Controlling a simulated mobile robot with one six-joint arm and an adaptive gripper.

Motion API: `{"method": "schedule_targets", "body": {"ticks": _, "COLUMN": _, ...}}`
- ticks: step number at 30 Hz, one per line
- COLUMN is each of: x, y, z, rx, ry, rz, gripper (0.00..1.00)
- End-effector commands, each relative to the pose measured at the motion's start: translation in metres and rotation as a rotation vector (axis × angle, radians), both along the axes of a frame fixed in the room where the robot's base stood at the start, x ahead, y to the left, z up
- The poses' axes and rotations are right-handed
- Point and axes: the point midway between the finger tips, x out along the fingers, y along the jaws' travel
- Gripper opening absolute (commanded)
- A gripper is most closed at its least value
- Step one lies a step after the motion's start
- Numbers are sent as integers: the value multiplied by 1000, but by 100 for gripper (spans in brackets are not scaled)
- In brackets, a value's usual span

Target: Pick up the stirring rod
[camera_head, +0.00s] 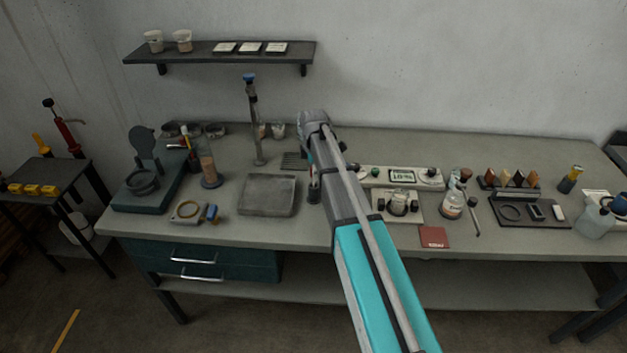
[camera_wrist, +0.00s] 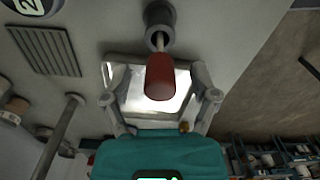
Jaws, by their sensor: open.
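A rod with a red rounded handle and a thin pale shaft (camera_wrist: 160,41), which I take for the stirring rod, shows in the wrist view. Its shaft meets a dark round holder (camera_wrist: 159,17). My gripper (camera_wrist: 156,68) is open, with one finger on each side of the red handle. I cannot tell whether either finger touches it. In the head view my arm covers the rod and most of my gripper. A small dark upright holder (camera_head: 314,187) shows just left of my arm there.
A grey square tray (camera_head: 267,209) lies left of my arm, with a post stand (camera_head: 256,125) behind it. A slotted grille (camera_wrist: 45,51) is nearby.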

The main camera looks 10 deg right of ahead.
Motion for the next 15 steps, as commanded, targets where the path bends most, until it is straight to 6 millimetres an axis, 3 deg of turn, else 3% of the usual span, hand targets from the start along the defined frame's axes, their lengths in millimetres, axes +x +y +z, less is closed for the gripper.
{"method": "schedule_targets", "body": {"ticks": 3, "x": 0, "y": 0, "z": -8, "rx": 0, "ry": 0, "rz": 0, "gripper": 76}}
{"method": "schedule_targets", "body": {"ticks": 15, "x": 0, "y": 0, "z": -8, "rx": 0, "ry": 0, "rz": 0, "gripper": 76}}
